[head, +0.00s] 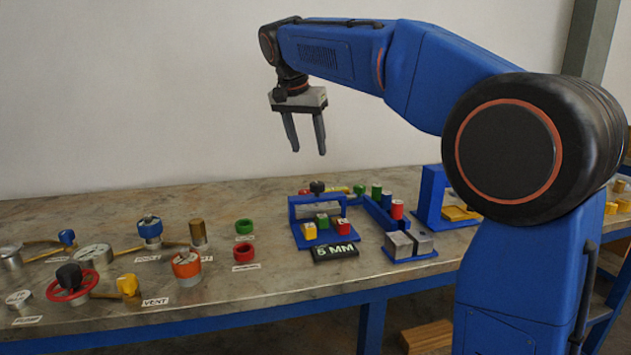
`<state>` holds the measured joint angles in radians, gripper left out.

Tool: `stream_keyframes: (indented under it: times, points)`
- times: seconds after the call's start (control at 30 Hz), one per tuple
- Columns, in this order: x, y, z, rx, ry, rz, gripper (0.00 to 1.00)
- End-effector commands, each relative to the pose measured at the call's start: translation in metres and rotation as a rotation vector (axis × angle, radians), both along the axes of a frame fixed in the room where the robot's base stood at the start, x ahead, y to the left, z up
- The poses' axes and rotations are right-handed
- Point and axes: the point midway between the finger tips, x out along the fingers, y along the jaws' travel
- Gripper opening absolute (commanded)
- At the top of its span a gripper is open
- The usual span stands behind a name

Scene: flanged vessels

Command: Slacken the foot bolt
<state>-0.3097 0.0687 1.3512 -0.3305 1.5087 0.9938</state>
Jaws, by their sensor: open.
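My gripper (308,152) hangs fingers down above the bench, open and empty, with nothing between its two grey fingers. It is high over the blue rack (292,214) and touches nothing. Two grey metal blocks (398,245) sit on a blue plate. I cannot pick out a foot bolt for certain.
The left of the bench (215,285) carries a red handwheel (72,283), an orange-topped fitting (186,266), a blue-capped fitting (150,230), a brass cylinder (198,234), and green (244,227) and red (244,252) rings. A blue frame (430,190) stands at right, partly behind my arm.

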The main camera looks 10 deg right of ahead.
Motion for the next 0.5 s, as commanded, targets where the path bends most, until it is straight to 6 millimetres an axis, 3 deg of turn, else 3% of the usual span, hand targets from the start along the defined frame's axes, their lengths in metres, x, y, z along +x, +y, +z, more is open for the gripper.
stream_keyframes:
  times: [0.5]
  points:
    - [0.026,-0.023,-0.085,0.0,0.001,0.0,0.52]
